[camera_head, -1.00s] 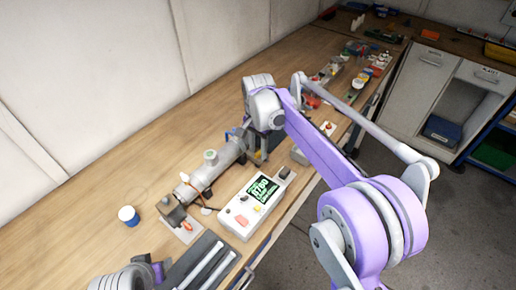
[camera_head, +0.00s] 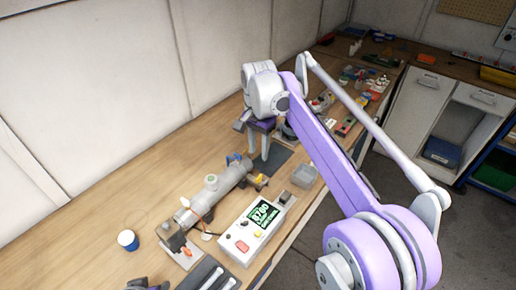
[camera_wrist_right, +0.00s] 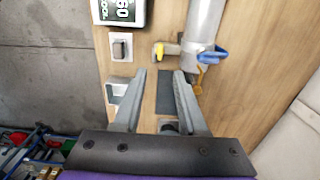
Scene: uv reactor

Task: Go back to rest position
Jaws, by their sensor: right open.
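My right gripper (camera_head: 258,146) is above the bench, beyond the reactor tube, pointing down. In the right wrist view its two fingers (camera_wrist_right: 159,78) stand apart with nothing between them. The grey reactor tube (camera_head: 212,192) lies on the bench, with a blue lever (camera_wrist_right: 213,56) and a yellow one (camera_wrist_right: 166,48) at the end near the gripper. The fingers do not appear to touch it.
A white controller box (camera_head: 253,229) with a lit green display stands before the tube.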

